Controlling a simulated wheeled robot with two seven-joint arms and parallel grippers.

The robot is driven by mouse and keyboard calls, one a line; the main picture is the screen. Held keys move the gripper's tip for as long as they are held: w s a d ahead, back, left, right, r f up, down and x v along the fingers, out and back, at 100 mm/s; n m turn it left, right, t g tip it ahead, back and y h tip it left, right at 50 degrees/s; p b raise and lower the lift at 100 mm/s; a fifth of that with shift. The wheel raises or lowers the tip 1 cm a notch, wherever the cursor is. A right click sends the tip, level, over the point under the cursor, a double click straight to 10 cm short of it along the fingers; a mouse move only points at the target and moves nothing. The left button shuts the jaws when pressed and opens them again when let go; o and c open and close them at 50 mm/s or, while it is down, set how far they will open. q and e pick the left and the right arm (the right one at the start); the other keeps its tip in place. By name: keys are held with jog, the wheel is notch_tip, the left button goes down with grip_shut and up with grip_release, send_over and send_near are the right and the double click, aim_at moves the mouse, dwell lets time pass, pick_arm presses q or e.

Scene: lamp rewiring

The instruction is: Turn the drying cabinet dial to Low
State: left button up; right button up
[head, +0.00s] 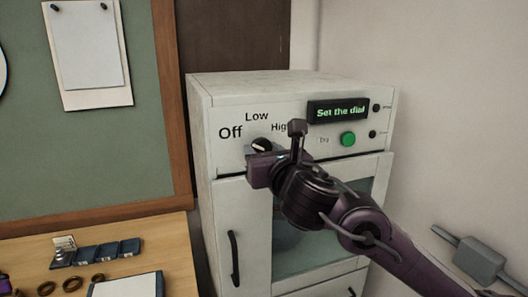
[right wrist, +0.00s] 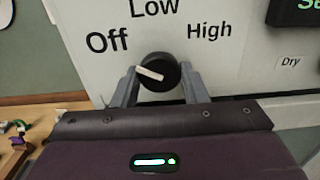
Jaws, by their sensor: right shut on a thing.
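The drying cabinet (head: 230,180) is a white box with a control panel along its top front. Its round black dial (right wrist: 158,72) has a white pointer bar, which slants toward the upper left, on the Off side. The labels Off, Low and High arc around it from left to right. In the head view the dial (head: 260,144) is partly hidden by my right gripper (head: 262,158). In the right wrist view that gripper (right wrist: 160,84) has one finger on each side of the dial and is shut on it. My left gripper is not in view.
A lit display (head: 338,111) reads "Set the dial", above a green button (head: 348,139) near the label Dry. The cabinet door has a dark handle (head: 234,258). A wooden table (head: 180,250) with small parts stands at left, below a green board (head: 90,150).

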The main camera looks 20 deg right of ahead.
jog(key=m+b, duration=0.1)
jog(key=m, duration=0.4)
jog(key=shift+m, duration=0.4)
jog(key=m+b, duration=0.1)
jog(key=m, duration=0.4)
jog(key=shift+a+m, duration=0.1)
jog(key=shift+m, duration=0.3)
jog(key=o, duration=0.9)
jog(key=shift+o, duration=0.2)
jog(key=shift+s, duration=0.1)
